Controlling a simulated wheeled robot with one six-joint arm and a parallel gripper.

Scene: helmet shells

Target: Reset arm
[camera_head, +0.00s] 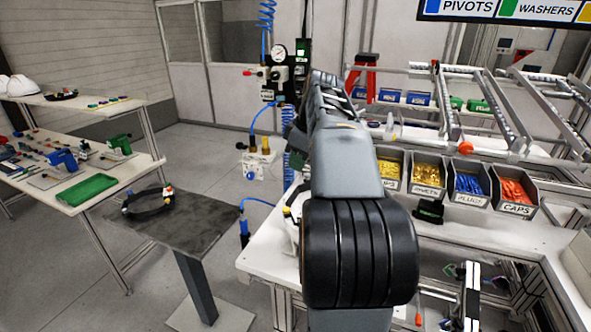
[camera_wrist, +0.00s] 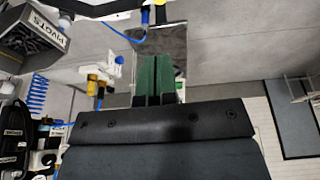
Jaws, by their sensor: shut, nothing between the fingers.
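My gripper (camera_wrist: 157,72) shows in the wrist view, with its two green fingers side by side and nothing held between them. In the wrist view the fingers overlap a dark grey tabletop (camera_wrist: 172,36) in the distance. In the head view my arm is stretched forward over the middle of the picture. It hides most of my gripper there, so its fingertips cannot be made out.
Left, a table holds a green tray (camera_head: 87,190). Floor between is clear.

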